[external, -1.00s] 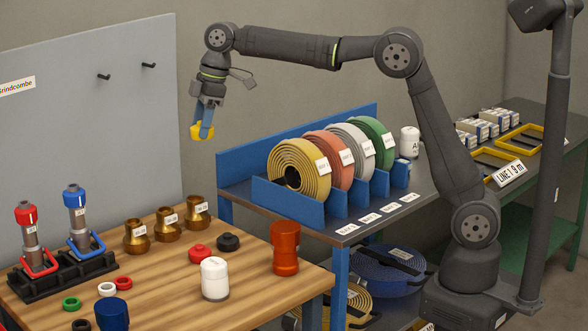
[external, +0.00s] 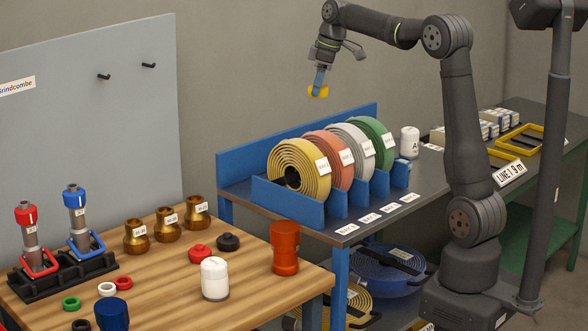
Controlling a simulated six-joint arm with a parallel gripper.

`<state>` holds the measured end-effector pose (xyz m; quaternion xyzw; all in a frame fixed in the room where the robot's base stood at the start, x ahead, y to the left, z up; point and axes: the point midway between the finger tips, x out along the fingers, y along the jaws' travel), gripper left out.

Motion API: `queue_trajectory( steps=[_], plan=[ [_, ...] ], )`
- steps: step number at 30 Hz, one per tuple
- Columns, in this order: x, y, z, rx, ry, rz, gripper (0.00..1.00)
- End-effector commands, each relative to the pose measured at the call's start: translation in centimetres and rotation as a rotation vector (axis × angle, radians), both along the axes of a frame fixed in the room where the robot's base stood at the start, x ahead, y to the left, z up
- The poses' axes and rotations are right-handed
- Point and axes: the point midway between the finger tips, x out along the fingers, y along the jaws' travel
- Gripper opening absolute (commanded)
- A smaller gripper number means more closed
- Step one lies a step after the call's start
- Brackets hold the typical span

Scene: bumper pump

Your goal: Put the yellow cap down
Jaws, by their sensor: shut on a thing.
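The yellow cap (external: 318,92) is held in the air at the tips of my gripper (external: 319,84). The cap's far side is hidden.
Below stand coiled hoses in a blue rack (external: 262,196): yellow (external: 312,160), red, white and green. The wooden bench (external: 175,262) at left holds brass fittings, red and black caps, a white jar (external: 214,278) and an orange fitting (external: 285,248). A green table (external: 560,150) stands at right.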

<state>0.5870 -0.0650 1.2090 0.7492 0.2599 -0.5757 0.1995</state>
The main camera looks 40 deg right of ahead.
Motion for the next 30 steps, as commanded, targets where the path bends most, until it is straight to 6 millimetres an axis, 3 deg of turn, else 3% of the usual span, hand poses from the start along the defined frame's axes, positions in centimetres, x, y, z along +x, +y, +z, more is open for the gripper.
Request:
queue_trajectory(
  steps=[1, 3, 8, 15, 24, 30],
  plan=[
    [-0.9, -2.4, 0.1, 0.0, -0.001, -0.034, 0.27],
    [-2.0, -5.3, 0.1, 0.001, -0.001, -0.071, 0.27],
    [-5.3, -11.3, 0.1, 0.001, -0.001, -0.155, 0.27],
    [-11.3, -19.1, 0.0, 0.001, -0.002, -0.282, 0.27],
    [-20.2, -26.7, -0.3, 0.003, -0.005, -0.438, 0.27],
    [-26.6, -30.2, -0.5, 0.004, -0.008, -0.542, 0.27]
  ],
)
